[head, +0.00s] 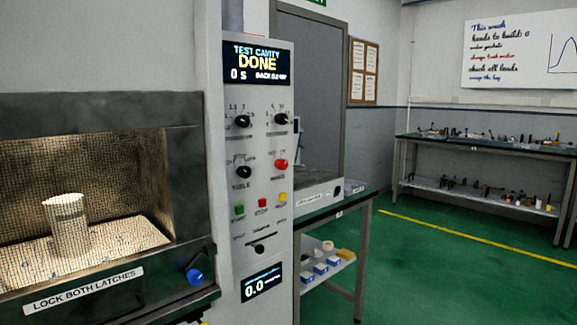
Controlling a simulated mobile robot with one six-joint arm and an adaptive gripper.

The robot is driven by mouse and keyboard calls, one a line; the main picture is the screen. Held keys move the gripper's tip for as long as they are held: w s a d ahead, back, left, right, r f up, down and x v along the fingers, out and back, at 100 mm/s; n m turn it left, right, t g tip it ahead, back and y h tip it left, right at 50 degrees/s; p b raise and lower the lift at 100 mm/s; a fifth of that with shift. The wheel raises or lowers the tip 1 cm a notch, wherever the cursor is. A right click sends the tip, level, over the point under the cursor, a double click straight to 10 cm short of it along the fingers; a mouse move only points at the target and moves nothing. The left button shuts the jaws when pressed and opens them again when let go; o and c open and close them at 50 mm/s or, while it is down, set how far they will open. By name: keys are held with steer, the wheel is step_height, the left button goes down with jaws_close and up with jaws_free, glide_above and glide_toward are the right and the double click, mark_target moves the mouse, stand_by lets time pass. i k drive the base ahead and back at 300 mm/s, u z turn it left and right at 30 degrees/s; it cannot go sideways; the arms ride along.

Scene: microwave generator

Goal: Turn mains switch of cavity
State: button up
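The test cavity (90,110) fills the left side, and a beaker-like cylinder (68,222) stands inside behind its mesh front. The cavity's tall grey control panel (230,215) stands at its right. The mains switch (281,165) is a red rotary knob on the panel's right, with a small label below that seems to read MAINS. Its exact pointer position is too small to tell. The panel's upper display (258,62) is lit and reads TEST CAVITY, DONE, 0 s. My gripper is not in view.
Black knobs (243,121) sit around the switch, with green, red (262,204) and yellow buttons below. A slider (259,249) and a display (263,283) reading 0.0 are lower. A blue latch knob (194,276) is on the cavity. Green floor (440,270) is clear at right.

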mark_target(281, 164)
steer(key=k, duration=1)
steer(key=u, duration=0.45)
steer(key=i, duration=1)
steer(key=z, duration=0.05)
